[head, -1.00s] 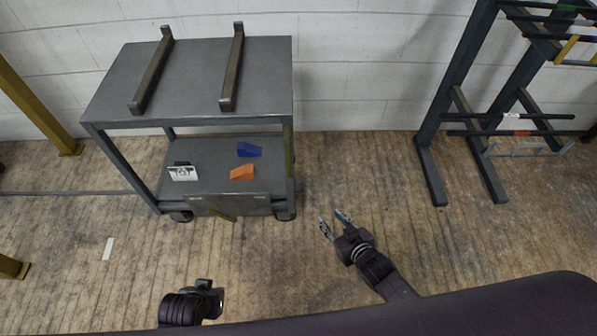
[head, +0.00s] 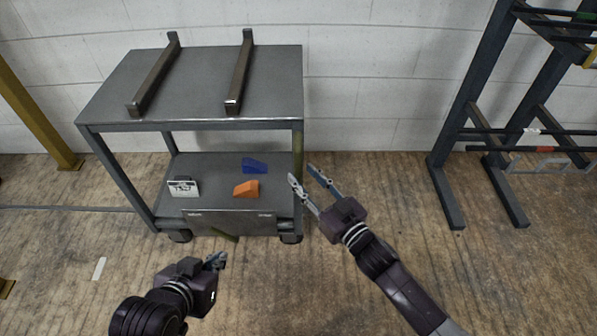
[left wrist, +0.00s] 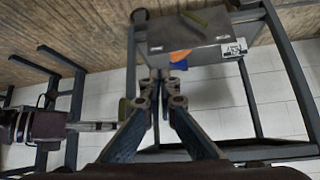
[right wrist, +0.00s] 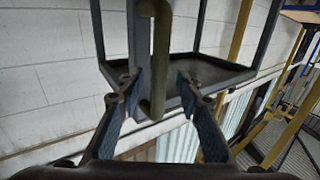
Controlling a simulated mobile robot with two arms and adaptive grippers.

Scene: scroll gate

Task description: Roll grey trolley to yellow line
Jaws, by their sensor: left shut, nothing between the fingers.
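The grey trolley (head: 240,95) stands against the white wall, left of centre in the head view. An olive upright handle (head: 297,143) is on its right front post. My right gripper (head: 303,174) is open beside that post; in the right wrist view the handle (right wrist: 160,55) shows between the spread fingers, and I cannot tell whether they touch it. My left gripper (head: 218,261) is shut and empty, low in front of the trolley. The left wrist view shows the trolley's front panel (left wrist: 190,38) upside down. I see no yellow line on the floor.
Two dark bars (head: 155,75) lie on the top shelf. A blue wedge (head: 254,165), an orange wedge (head: 246,188) and a white tag (head: 184,188) are low on the trolley. A dark rack (head: 470,110) stands at right, a yellow post (head: 35,110) at left. Floor between trolley and rack is clear.

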